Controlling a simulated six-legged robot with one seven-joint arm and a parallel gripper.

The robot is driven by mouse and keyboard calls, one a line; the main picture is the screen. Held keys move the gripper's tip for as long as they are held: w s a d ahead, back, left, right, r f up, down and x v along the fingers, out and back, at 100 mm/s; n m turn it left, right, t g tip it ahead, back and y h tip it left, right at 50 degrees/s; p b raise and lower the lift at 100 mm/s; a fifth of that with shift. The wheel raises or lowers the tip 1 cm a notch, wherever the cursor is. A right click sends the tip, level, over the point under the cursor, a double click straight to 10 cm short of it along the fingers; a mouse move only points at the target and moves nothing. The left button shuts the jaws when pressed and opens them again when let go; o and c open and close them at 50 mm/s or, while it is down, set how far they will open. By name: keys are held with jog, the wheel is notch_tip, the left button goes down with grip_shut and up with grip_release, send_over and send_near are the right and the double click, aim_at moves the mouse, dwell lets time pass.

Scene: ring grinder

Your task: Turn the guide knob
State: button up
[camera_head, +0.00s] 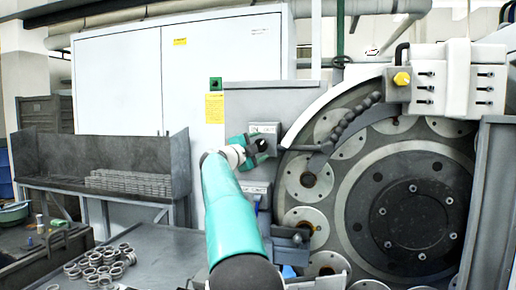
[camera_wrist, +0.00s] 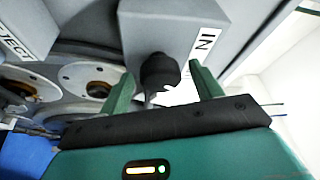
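The guide knob (camera_wrist: 160,72) is a black round knob on a grey box (camera_wrist: 150,30) with a white label reading "IN" in the wrist view. My gripper (camera_wrist: 165,82) has two green fingers spread apart, one on either side of the knob. I see a gap between the knob and the right finger; whether either finger touches it I cannot tell. In the head view my gripper (camera_head: 259,144) is at the small grey box (camera_head: 264,128) beside the grinder, and the knob is hard to make out there.
The large grinder wheel (camera_head: 405,210) with round holes stands to the right. A dark jointed hose (camera_head: 345,122) hangs near its rim. A blue part (camera_wrist: 25,155) is at lower left in the wrist view. A table with metal rings (camera_head: 103,262) is at lower left.

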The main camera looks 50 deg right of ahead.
jog(key=shift+a, duration=0.1)
jog(key=a+f, duration=0.1)
jog(key=a, duration=1.2)
jog(key=shift+s+a+f, duration=0.25)
jog(key=shift+f, duration=0.15)
